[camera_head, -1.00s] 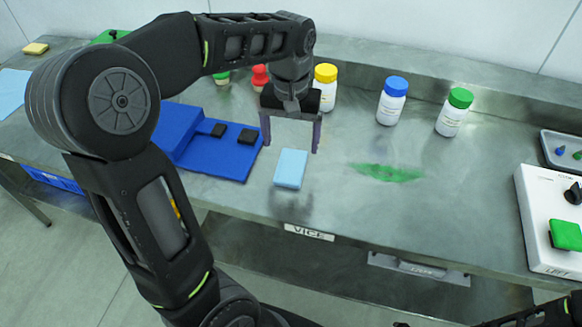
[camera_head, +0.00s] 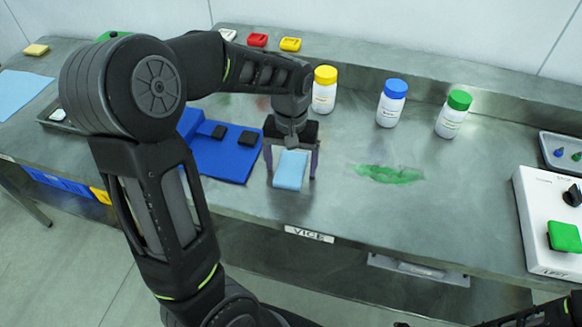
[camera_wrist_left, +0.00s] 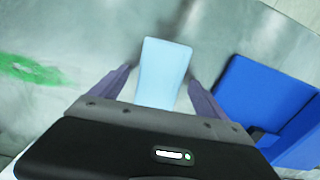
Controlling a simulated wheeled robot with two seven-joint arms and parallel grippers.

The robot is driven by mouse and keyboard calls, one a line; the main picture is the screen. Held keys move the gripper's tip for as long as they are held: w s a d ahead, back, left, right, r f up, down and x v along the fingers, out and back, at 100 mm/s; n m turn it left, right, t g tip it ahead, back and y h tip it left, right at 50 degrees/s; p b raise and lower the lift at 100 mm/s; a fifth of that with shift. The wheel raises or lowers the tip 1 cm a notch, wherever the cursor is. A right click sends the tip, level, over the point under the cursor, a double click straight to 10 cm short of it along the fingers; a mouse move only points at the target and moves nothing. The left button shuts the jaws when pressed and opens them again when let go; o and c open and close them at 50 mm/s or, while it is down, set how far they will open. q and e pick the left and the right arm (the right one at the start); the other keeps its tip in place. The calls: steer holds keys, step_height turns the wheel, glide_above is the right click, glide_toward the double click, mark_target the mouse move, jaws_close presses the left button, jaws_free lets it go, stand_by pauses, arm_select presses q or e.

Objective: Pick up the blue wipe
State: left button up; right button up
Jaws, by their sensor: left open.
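The blue wipe (camera_head: 290,170) is a light blue, flat rectangular pad on the metal bench, just behind the VICE label. My left gripper (camera_head: 291,177) is open over it, with one finger on either side of the wipe. In the left wrist view the wipe (camera_wrist_left: 162,72) lies between the two spread fingers (camera_wrist_left: 160,82), with a gap on each side. Its near end is hidden behind the gripper body. My right gripper is not in view; only a dark bit of an arm shows at the bottom right corner.
A blue stand (camera_head: 222,158) with black pads is close on the left. A green smear (camera_head: 388,174) lies to the right. Yellow-capped (camera_head: 325,90), blue-capped (camera_head: 391,103) and green-capped (camera_head: 453,114) bottles stand behind. A white control box (camera_head: 548,222) is at far right.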

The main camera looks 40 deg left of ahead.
mark_target(290, 168)
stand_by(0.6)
arm_select(q)
steer(key=c, duration=1.4)
steer(key=shift+r, duration=0.1)
step_height(290, 168, up, 10)
steer(key=shift+f, duration=0.1)
steer(key=o, duration=0.7)
steer(key=c, duration=0.6)
